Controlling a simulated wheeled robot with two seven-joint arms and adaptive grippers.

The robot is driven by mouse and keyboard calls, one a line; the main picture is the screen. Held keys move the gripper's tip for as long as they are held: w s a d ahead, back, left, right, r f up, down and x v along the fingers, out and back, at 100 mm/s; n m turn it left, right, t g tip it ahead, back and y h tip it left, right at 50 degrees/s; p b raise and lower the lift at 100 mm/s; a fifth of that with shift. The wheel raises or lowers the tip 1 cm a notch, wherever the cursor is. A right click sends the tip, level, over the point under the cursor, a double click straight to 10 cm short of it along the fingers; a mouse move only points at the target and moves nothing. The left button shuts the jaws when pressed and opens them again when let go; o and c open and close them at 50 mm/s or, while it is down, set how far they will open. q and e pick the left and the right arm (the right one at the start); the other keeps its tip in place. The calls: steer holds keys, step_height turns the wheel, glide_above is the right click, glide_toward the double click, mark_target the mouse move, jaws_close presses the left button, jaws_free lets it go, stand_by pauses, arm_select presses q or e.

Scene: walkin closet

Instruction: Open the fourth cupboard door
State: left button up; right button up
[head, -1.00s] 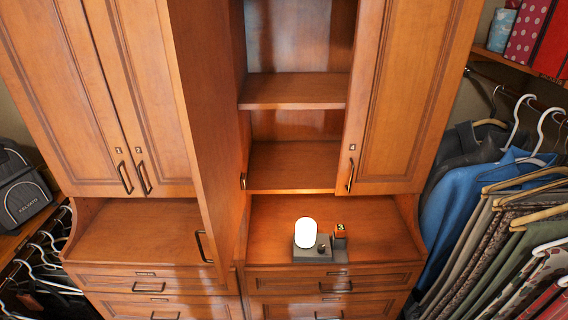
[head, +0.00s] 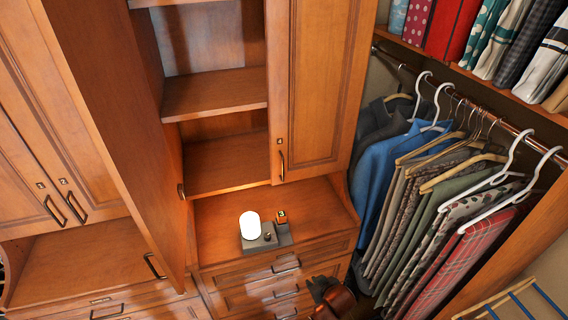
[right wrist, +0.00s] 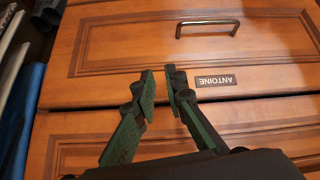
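The fourth cupboard door (head: 325,90), the rightmost of the row, is closed in the head view. Its dark vertical handle (head: 281,164) is near its lower left corner. The third door (head: 112,120) stands swung open to its left, showing bare shelves (head: 213,92). My right gripper (head: 320,286) is at the bottom of the head view, below and in front of the fourth door, by the drawers. In the right wrist view its fingertips (right wrist: 159,80) are a small gap apart and empty, facing a drawer front. My left gripper is out of view.
Drawers (head: 285,268) with handles are below. Hanging clothes (head: 420,190) fill the right side. The two left doors (head: 75,130) are closed.

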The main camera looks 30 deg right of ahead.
step_height(320, 180, up, 18)
steer(key=f+t+p, duration=0.1)
steer(key=t+p, duration=0.1)
steer(key=t+y, duration=0.1)
steer(key=t, duration=0.7)
glide_toward(283, 170)
steer(key=w, duration=0.9)
steer(key=shift+w+d+f+p, duration=0.1)
steer(key=shift+d+f+p, duration=0.1)
steer(key=shift+p, duration=0.2)
steer(key=shift+w, duration=0.55)
steer(key=shift+c, duration=0.5)
jaws_close()
